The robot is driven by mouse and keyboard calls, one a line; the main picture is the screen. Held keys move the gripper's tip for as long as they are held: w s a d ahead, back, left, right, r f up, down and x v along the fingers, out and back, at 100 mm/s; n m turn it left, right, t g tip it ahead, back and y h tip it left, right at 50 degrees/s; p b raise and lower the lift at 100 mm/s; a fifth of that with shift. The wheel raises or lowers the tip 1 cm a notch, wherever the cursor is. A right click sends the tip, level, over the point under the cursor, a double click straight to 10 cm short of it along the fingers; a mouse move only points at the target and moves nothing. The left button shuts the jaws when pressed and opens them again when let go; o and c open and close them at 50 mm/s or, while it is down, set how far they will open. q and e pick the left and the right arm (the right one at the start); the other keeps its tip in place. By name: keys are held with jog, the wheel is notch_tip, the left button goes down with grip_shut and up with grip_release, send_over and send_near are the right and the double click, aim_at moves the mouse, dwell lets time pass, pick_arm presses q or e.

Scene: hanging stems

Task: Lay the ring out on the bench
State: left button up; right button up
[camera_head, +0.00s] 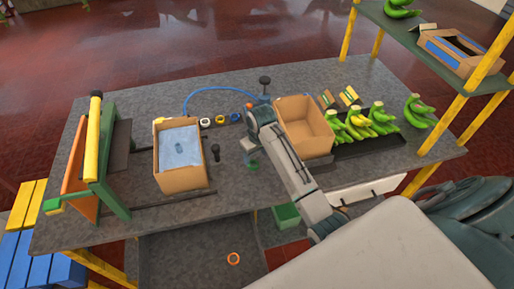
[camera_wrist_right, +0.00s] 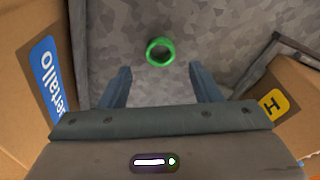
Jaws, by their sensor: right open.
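A green ring (camera_wrist_right: 160,51) lies on the grey speckled bench (camera_head: 230,186), a little beyond the fingertips in the right wrist view. In the head view a small green patch of it (camera_head: 253,164) shows just below my right gripper (camera_head: 249,148). My right gripper (camera_wrist_right: 162,84) is open and empty, pointing down over the bench between two cardboard boxes. The ring sits in line with the gap between its fingers, apart from both. An orange ring (camera_head: 233,258) lies lower down, below the bench's front edge. My left gripper is not in view.
A box with a blue bag (camera_head: 180,150) stands left; an open empty box (camera_head: 304,127) stands close right of my gripper. Bananas (camera_head: 358,123) fill a dark tray at right. The bench front is mostly clear.

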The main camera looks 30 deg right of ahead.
notch_tip(320, 180, up, 6)
jog(key=s+b, duration=0.1)
jog(key=shift+r+b, duration=0.25)
jog(key=shift+b, duration=0.05)
dwell(0.3)
